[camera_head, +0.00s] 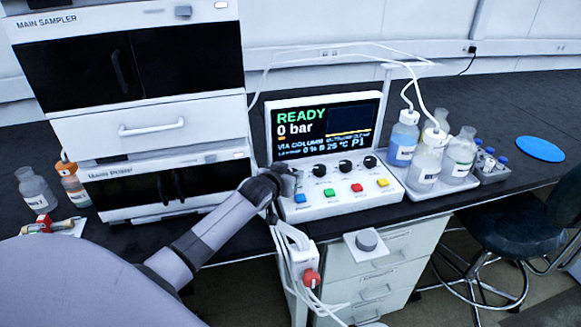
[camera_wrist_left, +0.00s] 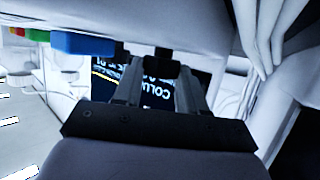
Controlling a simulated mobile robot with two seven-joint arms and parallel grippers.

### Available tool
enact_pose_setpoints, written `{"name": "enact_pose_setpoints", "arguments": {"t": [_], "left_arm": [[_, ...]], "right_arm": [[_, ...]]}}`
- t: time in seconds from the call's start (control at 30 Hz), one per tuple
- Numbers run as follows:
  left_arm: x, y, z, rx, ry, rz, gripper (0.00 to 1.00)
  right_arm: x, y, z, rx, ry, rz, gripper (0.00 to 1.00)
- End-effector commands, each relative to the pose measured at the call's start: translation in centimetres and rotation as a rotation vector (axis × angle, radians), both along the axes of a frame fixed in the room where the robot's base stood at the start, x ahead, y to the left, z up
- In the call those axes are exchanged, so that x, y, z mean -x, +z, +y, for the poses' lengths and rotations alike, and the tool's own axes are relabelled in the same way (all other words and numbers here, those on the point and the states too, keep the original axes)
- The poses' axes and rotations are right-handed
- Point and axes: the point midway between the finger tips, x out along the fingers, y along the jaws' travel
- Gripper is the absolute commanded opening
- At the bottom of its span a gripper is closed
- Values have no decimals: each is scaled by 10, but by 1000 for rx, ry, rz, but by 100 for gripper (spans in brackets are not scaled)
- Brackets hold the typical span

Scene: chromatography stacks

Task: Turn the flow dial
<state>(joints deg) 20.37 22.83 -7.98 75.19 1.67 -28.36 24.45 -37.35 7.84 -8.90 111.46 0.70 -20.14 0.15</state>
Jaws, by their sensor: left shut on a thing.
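The control console (camera_head: 345,203) stands on the bench with its screen (camera_head: 325,124) reading READY and 0 bar. A row of black dials is on its sloped front; three show clear of my arm, the nearest to it being this dial (camera_head: 319,170). My left gripper (camera_head: 289,180) is at the left end of that row and hides what lies there. In the left wrist view, my left gripper (camera_wrist_left: 158,72) is shut on a small dark dial (camera_wrist_left: 163,54). Its label cannot be read. My right gripper is not in view.
Blue (camera_head: 300,198), green, red and yellow buttons sit below the dials, close to my left gripper. The sampler stack (camera_head: 150,130) stands to the left. A tray (camera_head: 425,197) of bottles stands to the right. A red knob (camera_head: 311,278) and cables hang below the bench edge.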

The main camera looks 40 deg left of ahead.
Motion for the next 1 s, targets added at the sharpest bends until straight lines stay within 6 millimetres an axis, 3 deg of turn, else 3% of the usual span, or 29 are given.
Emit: {"name": "enact_pose_setpoints", "arguments": {"t": [0.3, 0.83, 0.87, 0.9, 0.93, 1.0], "left_arm": [[0, 0, 3, -4, -79, 3, 11], [0, -1, 2, -4, -95, 3, 11], [0, -1, 2, -4, -95, 3, 48], [0, -1, 2, -4, -95, 3, 61], [0, -1, 2, -4, -95, 3, 67], [0, -1, 2, -3, -94, 2, 67]], "right_arm": [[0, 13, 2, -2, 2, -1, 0], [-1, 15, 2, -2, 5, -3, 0], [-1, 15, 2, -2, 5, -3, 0], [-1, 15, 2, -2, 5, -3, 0], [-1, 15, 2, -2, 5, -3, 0], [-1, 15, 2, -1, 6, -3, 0]]}}
